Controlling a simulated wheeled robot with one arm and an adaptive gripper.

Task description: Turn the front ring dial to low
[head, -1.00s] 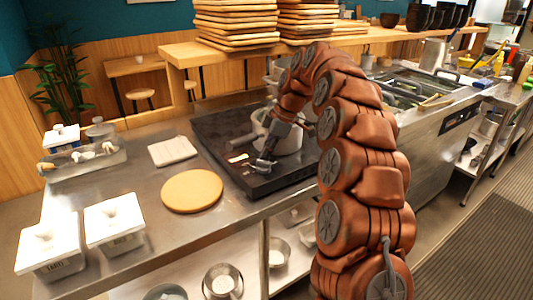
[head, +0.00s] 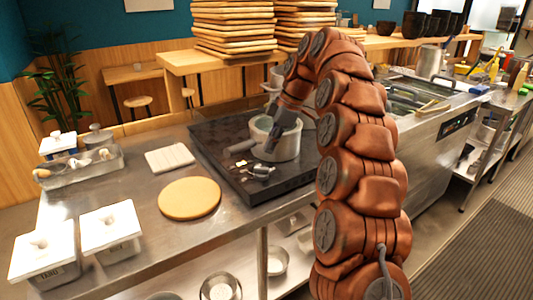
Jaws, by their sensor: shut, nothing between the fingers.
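The black cooktop (head: 222,146) sits on the steel counter, with small lit marks (head: 240,163) on its near part. A shiny dark-and-metal control (head: 261,172), which looks like the ring dial, shows near the front edge; its setting is too small to read. A pot (head: 288,146) with a handle pointing left stands on the cooktop. My gripper (head: 270,149) is shut and empty. It points down in front of the pot, above and behind the control and apart from it in the picture. It hides part of the pot.
A round wooden board (head: 189,198) and a white slab (head: 169,158) lie left of the cooktop. White lidded containers (head: 110,229) stand at the front left. Stacked wooden boards (head: 234,25) are on the shelf behind.

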